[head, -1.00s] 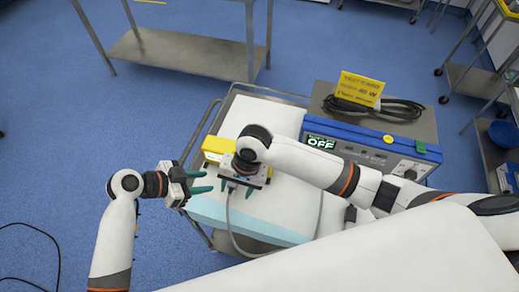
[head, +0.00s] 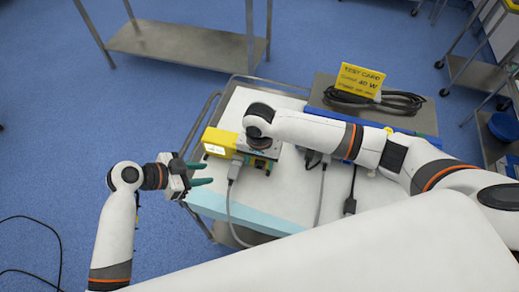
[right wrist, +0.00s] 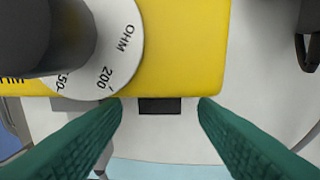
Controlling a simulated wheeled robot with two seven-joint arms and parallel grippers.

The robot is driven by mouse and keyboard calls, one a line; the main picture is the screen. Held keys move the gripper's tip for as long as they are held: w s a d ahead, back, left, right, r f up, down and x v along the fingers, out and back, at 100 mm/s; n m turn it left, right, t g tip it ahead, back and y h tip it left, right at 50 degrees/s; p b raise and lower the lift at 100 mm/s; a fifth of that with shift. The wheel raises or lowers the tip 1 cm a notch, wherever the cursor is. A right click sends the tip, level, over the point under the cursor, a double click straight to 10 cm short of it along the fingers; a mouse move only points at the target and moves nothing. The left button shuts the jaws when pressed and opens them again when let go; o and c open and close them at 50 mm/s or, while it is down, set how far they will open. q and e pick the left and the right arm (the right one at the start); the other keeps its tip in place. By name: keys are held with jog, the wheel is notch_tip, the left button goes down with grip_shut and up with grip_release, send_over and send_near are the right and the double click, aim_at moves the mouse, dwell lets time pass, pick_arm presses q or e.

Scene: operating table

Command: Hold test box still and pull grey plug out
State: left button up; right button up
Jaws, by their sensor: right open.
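The yellow test box (head: 218,143) sits on the white-draped cart top, partly hidden by my right arm. A grey plug (head: 235,170) with a grey cable is at its near side. My right gripper (head: 260,169) is low over the box's right part, pointing down. In the right wrist view, its green fingers (right wrist: 160,112) are open on either side of a small dark block (right wrist: 160,106) at the yellow box's (right wrist: 185,50) edge. Nothing is visibly gripped. My left gripper (head: 212,174) is open and empty, left of the plug, fingers pointing right.
A blue unit (head: 415,133) is mostly hidden behind my right arm. A yellow card (head: 360,79) and coiled black cable (head: 375,102) are on top of it. A black connector (head: 350,206) lies at the right. The drape (head: 270,205) is mostly clear in front.

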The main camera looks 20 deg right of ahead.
aim_at(259, 164)
jog(key=shift+f, duration=1.5)
